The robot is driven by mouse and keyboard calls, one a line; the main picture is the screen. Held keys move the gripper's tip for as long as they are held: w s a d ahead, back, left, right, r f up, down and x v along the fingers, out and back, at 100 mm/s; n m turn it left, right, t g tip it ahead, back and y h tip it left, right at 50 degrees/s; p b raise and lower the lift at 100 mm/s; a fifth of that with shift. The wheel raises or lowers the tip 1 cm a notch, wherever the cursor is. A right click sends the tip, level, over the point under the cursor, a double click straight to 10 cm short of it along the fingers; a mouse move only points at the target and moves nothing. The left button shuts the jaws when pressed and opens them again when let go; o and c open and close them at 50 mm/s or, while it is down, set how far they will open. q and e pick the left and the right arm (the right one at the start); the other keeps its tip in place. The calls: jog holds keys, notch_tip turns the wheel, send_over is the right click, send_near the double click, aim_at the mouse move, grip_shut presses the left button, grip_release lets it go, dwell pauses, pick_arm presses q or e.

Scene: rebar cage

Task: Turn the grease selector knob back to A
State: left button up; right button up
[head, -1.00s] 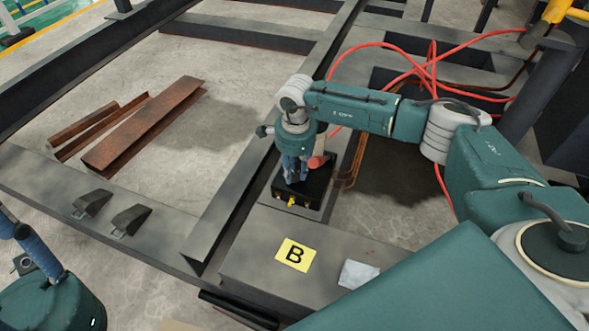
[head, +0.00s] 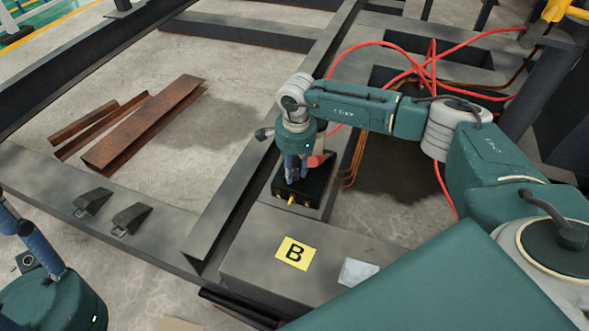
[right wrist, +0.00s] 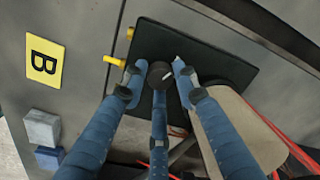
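My right gripper (head: 293,168) points down over the black selector box (head: 315,187) on the steel frame. In the right wrist view, its blue fingers surround a small dark round knob (right wrist: 160,74) on the black box (right wrist: 215,72). The fingertips look close to the knob's sides; I cannot tell whether they press on it. The knob's pointer setting is not readable. A yellow label with B (head: 295,254) lies in front of the box and also shows in the right wrist view (right wrist: 45,63). My left gripper (head: 30,245) is partly in view at the left edge, away from the box.
Red hoses (head: 432,62) loop behind my right arm, and copper-coloured lines run beside the box. A yellow fitting (head: 291,201) sticks out of the box's front. A pale block (head: 358,272) lies right of the label. Rusty beams (head: 145,125) lie on the floor at left.

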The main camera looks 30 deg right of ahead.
aim_at(295, 174)
jog(key=shift+o, duration=0.9)
notch_tip(295, 174, up, 12)
jog(key=shift+s, duration=0.35)
